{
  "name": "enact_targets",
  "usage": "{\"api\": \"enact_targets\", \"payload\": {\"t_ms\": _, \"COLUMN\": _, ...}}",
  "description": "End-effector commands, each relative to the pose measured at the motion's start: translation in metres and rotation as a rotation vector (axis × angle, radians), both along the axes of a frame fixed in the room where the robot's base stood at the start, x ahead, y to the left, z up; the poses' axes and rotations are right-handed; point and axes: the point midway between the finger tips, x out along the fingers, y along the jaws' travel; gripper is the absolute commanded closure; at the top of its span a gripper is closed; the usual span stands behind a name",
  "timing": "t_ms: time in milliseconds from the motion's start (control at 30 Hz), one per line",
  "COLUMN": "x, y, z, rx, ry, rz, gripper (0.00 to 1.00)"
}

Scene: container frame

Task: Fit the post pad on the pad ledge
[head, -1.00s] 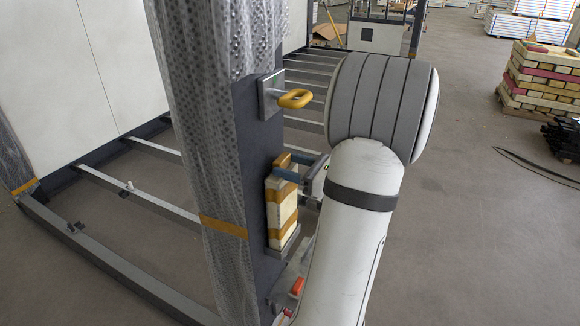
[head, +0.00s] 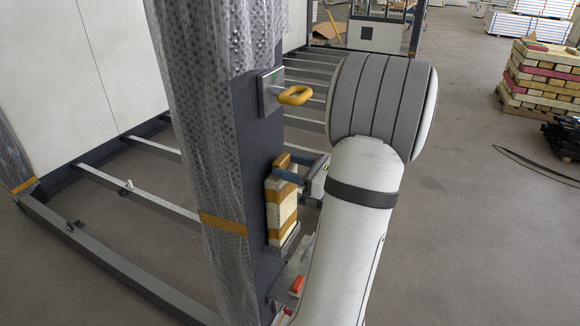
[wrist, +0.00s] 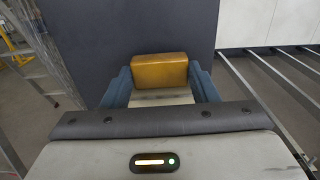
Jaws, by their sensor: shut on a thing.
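The post pad (head: 284,222) is a cream block with ochre bands. It stands upright against the dark post (head: 258,145), with its lower end at the small grey pad ledge (head: 287,246). Whether it rests fully on the ledge I cannot tell. My gripper (head: 288,170) is shut on the pad near its top, blue fingers on either side. In the wrist view the pad's ochre top end (wrist: 160,71) shows between the blue fingers (wrist: 160,90), close to the dark post face. The pad's lower part and the ledge are hidden in the wrist view.
Bubble wrap (head: 215,150) covers the post's left side. A red-orange part (head: 297,285) sits low near the post.

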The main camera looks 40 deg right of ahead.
Motion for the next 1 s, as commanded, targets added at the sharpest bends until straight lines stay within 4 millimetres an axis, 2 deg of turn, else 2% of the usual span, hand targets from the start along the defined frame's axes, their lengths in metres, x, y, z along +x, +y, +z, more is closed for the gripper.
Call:
{"api": "enact_targets", "payload": {"t_ms": 267, "x": 0.000, "y": 0.000, "z": -0.010, "rx": 0.001, "ry": 0.000, "rz": 0.001, "gripper": 0.82}}
{"api": "enact_targets", "payload": {"t_ms": 300, "x": 0.000, "y": 0.000, "z": -0.010, "rx": 0.000, "ry": 0.000, "rz": 0.001, "gripper": 0.45}}
{"api": "enact_targets", "payload": {"t_ms": 600, "x": 0.000, "y": 0.000, "z": -0.009, "rx": 0.000, "ry": 0.000, "rz": 0.001, "gripper": 0.21}}
{"api": "enact_targets", "payload": {"t_ms": 867, "x": -0.001, "y": 0.000, "z": -0.009, "rx": 0.000, "ry": 0.000, "rz": 0.001, "gripper": 0.21}}
{"api": "enact_targets", "payload": {"t_ms": 1000, "x": -0.014, "y": -0.007, "z": -0.010, "rx": -0.001, "ry": 0.000, "rz": -0.004, "gripper": 0.21}}
